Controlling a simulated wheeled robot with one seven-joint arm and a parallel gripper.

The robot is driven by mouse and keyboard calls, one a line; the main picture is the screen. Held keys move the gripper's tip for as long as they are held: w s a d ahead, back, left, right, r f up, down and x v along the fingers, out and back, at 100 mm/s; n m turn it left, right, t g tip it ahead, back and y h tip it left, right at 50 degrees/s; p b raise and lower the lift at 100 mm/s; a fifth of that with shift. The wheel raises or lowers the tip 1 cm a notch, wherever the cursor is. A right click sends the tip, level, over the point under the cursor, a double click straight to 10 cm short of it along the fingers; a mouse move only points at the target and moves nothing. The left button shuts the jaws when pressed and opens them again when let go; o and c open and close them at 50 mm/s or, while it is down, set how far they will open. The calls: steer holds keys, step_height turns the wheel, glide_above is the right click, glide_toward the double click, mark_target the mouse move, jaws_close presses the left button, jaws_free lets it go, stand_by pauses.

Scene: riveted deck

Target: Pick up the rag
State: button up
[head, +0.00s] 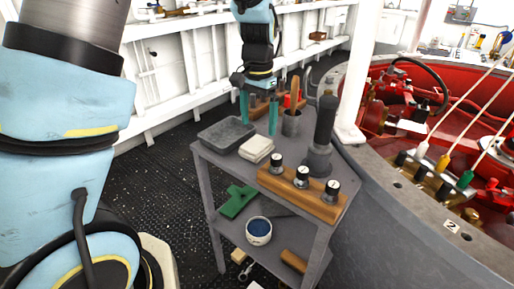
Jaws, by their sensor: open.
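A folded off-white cloth, which looks like the rag (257,149), lies on the top of the grey cart (207,158), next to a dark grey tray (227,134). My gripper (258,126) hangs over the cart's back part with its two teal fingers pointing down, spread apart. Nothing shows held between them. The fingers are behind and above the cloth in the head view, and they do not appear to touch it. The exact height of the fingertips over the cart top is hard to tell.
A wooden block with several black-and-white knobs (303,189) stands at the cart's front. A dark cylinder (323,130) and a cup holding handled tools (291,123) stand nearby. The lower shelf holds a green item (237,201) and a white pot (258,231). A white post (351,80) stands beyond.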

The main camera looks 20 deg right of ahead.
mark_target(257, 144)
steer(key=shift+w+a+f+p, duration=0.1)
steer(key=shift+f+p, duration=0.35)
steer(key=shift+f, duration=1.25)
steer(key=shift+a+f+p, duration=0.1)
steer(key=shift+f+p, duration=0.3)
steer(key=shift+f, duration=1.3)
steer(key=c, duration=1.2)
step_height(257, 144, up, 10)
steer(key=shift+r+b, duration=0.1)
steer(key=shift+b, duration=0.75)
steer(key=shift+c, duration=0.2)
